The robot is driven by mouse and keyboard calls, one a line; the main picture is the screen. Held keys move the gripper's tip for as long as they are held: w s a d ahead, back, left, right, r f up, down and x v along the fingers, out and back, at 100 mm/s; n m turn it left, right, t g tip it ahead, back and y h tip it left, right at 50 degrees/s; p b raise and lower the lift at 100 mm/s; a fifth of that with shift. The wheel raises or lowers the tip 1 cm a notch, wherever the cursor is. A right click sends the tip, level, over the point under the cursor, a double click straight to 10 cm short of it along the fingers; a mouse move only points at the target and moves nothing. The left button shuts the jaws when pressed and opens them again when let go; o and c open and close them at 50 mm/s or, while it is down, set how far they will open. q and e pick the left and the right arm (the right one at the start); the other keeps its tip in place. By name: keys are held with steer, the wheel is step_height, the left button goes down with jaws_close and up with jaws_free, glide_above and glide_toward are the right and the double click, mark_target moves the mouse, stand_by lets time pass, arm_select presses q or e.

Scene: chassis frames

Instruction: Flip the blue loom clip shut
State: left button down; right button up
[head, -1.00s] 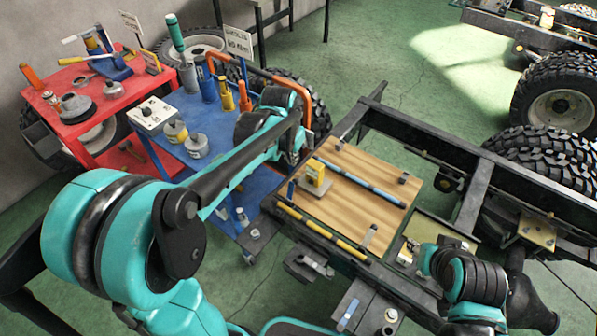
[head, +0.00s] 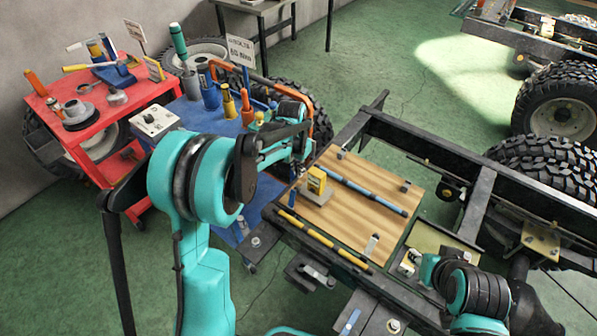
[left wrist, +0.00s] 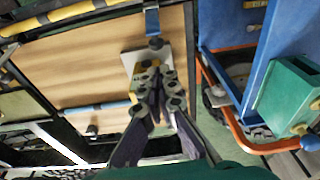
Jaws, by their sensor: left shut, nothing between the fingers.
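A small blue clip (head: 292,197) stands up at the left edge of a wooden board (head: 345,226). It also shows in the left wrist view as a blue strip (left wrist: 152,22) with a dark base, beyond my fingertips. Its flap looks raised. My left gripper (head: 301,164) is shut and empty above the board's left corner, behind the clip and apart from it. In the left wrist view my closed fingers (left wrist: 155,78) cover part of a yellow block and its pale plate (left wrist: 132,60). My right arm is at the lower right; its fingers cannot be made out.
A yellow block (head: 316,181) stands on the board near the clip. A blue banded rod (head: 366,190) and a yellow-black rod (head: 322,239) lie along it. Grey clips (head: 371,246) sit near its edges. A blue cart (head: 205,118) with an orange handle stands behind my left arm.

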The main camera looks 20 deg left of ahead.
mark_target(294, 197)
arm_select(q)
step_height(294, 197, down, 7)
steer(key=w+b, duration=0.1)
steer(key=b, duration=0.1)
steer(key=shift+d, duration=0.15)
steer(key=shift+s, duration=0.15)
